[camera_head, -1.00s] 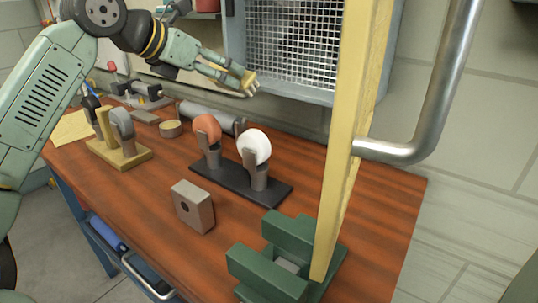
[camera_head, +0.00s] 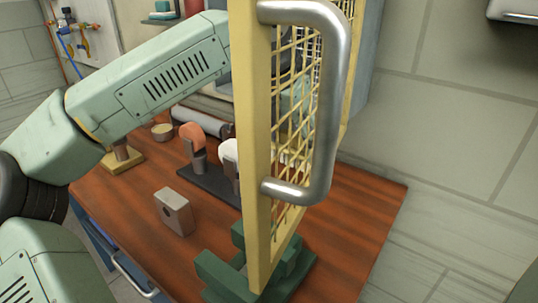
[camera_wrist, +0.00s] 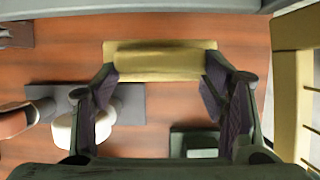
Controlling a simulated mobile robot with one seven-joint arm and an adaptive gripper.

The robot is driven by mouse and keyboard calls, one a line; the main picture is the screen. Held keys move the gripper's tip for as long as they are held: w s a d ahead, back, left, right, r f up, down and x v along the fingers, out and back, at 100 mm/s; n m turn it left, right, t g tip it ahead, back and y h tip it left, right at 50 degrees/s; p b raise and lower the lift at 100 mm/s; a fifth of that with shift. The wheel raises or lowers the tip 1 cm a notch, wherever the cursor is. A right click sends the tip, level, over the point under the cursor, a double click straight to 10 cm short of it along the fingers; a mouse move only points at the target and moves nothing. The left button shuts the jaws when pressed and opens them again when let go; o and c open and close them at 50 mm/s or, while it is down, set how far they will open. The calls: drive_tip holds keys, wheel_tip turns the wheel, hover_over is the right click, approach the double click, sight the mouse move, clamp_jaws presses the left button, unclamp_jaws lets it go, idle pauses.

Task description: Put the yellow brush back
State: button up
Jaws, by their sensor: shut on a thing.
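The yellow brush (camera_wrist: 160,62) shows in the wrist view as a flat block lying crosswise between my fingers. My gripper (camera_wrist: 161,80) is shut on it, one finger at each end. Dark red-brown bench top shows beneath it. In the head view my forearm reaches right, behind the open yellow-framed mesh door (camera_head: 256,150). The door hides most of my gripper and the brush there. The door frame (camera_wrist: 296,90) also stands at the right of the wrist view, apart from my fingers.
The door carries a large metal handle (camera_head: 335,100). On the bench (camera_head: 335,240) stand a dark holder (camera_head: 213,180) with orange and white round pieces, a grey block (camera_head: 173,212), a green fixture (camera_head: 215,275) under the door and a yellow-brown stand (camera_head: 122,164). The right side of the bench is clear.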

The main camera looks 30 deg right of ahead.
drive_tip(key=w+f+p, duration=0.1)
drive_tip(key=w, duration=0.2)
drive_tip(key=w+f+p, duration=0.1)
drive_tip(key=w+f, duration=0.1)
drive_tip(key=w, duration=0.1)
drive_tip(key=w+f+p, duration=0.1)
drive_tip(key=w+f, duration=0.1)
drive_tip(key=w, duration=0.2)
drive_tip(key=shift+w+d+f, duration=0.1)
drive_tip(key=shift+d, duration=0.15)
drive_tip(key=w+f, duration=0.1)
drive_tip(key=w+f+p, duration=0.1)
drive_tip(key=w, duration=0.1)
drive_tip(key=shift+w+d+f, duration=0.1)
drive_tip(key=shift+w+f, duration=0.2)
drive_tip(key=shift+f, duration=0.05)
drive_tip(key=o, duration=1)
drive_tip(key=shift+f, duration=0.1)
drive_tip(key=b+v, duration=0.1)
drive_tip(key=v, duration=1.1)
drive_tip(key=shift+b, duration=0.35)
drive_tip(key=shift+s, duration=0.15)
